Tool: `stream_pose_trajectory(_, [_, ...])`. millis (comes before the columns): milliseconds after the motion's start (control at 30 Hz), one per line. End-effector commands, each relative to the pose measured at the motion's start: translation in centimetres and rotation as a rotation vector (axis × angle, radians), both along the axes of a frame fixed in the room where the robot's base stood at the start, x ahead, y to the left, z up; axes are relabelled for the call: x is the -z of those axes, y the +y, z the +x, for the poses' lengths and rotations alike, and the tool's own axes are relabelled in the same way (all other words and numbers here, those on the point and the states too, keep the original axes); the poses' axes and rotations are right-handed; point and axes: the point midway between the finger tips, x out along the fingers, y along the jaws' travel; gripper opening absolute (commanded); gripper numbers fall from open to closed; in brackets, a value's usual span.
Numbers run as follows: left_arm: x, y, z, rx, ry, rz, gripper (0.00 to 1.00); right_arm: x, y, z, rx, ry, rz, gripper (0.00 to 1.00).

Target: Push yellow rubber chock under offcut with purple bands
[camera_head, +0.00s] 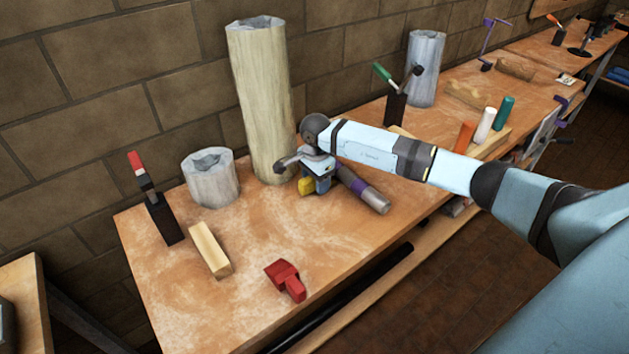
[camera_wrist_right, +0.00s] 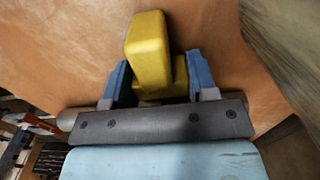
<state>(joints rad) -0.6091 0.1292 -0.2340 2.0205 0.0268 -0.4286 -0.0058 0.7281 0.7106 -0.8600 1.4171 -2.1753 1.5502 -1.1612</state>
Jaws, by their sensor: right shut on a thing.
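The yellow rubber chock (camera_head: 306,186) is on the workbench in the head view, held by my right gripper (camera_head: 312,184). In the right wrist view the chock (camera_wrist_right: 148,52) sits between the two blue fingers of the gripper (camera_wrist_right: 152,85), which is shut on it. The offcut with purple bands (camera_head: 362,190) is a grey-brown cylinder lying on the bench just right of the gripper. Its left end is hidden behind the gripper and my arm. I cannot tell whether the chock touches the offcut. My left gripper is in neither view.
A tall pale log (camera_head: 262,100) stands close behind the gripper, with a short grey log (camera_head: 211,180) to its left. A wooden block (camera_head: 211,250) and a red chock (camera_head: 286,279) lie toward the front. The bench between them is clear.

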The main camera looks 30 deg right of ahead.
Motion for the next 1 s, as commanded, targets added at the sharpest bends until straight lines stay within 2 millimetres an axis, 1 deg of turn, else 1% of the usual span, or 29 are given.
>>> stream_pose_trajectory(567, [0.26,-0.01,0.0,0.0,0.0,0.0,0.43,-0.01,-0.9,0.08,0.0,-0.001,0.0,0.27])
stream_pose_trajectory(600, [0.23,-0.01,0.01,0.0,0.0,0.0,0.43,-0.03,-0.86,0.08,0.0,0.0,0.0,0.62])
stream_pose_trajectory(700, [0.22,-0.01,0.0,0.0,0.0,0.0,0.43,-0.02,-0.85,0.08,0.0,0.0,0.0,0.83])
stream_pose_trajectory(1000, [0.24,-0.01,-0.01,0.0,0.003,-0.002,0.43,0.01,-0.84,0.05,0.0,0.0,0.0,0.83])
